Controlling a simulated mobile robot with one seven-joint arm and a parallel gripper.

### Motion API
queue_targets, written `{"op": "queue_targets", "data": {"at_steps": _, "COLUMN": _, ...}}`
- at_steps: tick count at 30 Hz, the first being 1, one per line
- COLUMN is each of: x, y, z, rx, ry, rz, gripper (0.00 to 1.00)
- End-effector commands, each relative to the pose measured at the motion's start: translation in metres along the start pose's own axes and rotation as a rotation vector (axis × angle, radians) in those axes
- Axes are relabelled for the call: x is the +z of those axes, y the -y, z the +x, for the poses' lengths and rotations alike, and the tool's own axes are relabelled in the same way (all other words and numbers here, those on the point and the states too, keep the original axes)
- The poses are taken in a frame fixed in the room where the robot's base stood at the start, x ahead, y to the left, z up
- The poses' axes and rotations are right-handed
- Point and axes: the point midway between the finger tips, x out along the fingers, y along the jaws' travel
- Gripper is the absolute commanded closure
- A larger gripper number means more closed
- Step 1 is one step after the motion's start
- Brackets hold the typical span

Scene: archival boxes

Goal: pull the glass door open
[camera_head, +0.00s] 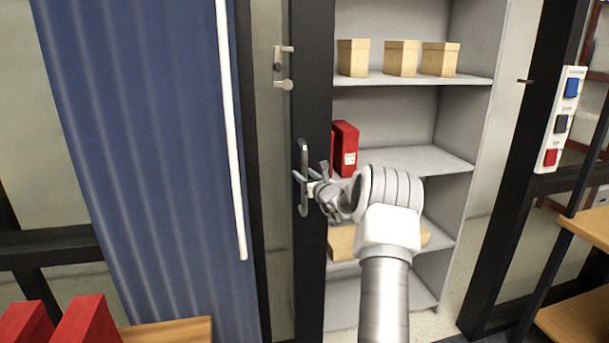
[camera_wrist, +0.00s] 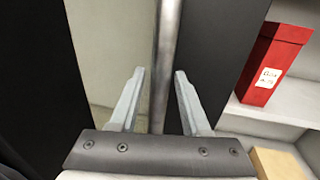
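The glass door (camera_head: 270,200) has a dark frame stile (camera_head: 312,60) and stands at the left of the shelf opening in the head view; how far it stands ajar is hard to tell. Its upright metal bar handle (camera_head: 304,150) is on the stile and also shows in the wrist view (camera_wrist: 166,50). My gripper (camera_head: 303,178) is at the handle's middle. In the wrist view my gripper's fingers (camera_wrist: 156,85) are open, one on each side of the bar, with visible gaps. The fingers do not appear to press on the bar.
Behind the opening is a grey shelf unit (camera_head: 410,85) with tan boxes (camera_head: 402,58) and red boxes (camera_head: 345,148). A blue curtain (camera_head: 145,130) with a white rod (camera_head: 232,130) hangs at left. A button panel (camera_head: 560,118) is on the right frame, near a wooden shelf (camera_head: 585,225).

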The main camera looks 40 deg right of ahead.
Motion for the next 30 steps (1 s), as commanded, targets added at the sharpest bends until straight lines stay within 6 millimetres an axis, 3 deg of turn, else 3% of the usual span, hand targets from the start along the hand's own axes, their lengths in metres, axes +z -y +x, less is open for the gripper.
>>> {"op": "queue_targets", "data": {"at_steps": 14, "x": 0.003, "y": 0.001, "z": -0.006, "rx": -0.001, "ry": 0.005, "rz": -0.001, "gripper": 0.43}}
{"op": "queue_targets", "data": {"at_steps": 20, "x": 0.003, "y": 0.001, "z": -0.031, "rx": -0.002, "ry": 0.003, "rz": 0.0, "gripper": 0.43}}
{"op": "queue_targets", "data": {"at_steps": 30, "x": 0.002, "y": 0.001, "z": -0.092, "rx": -0.003, "ry": 0.002, "rz": -0.001, "gripper": 0.43}}
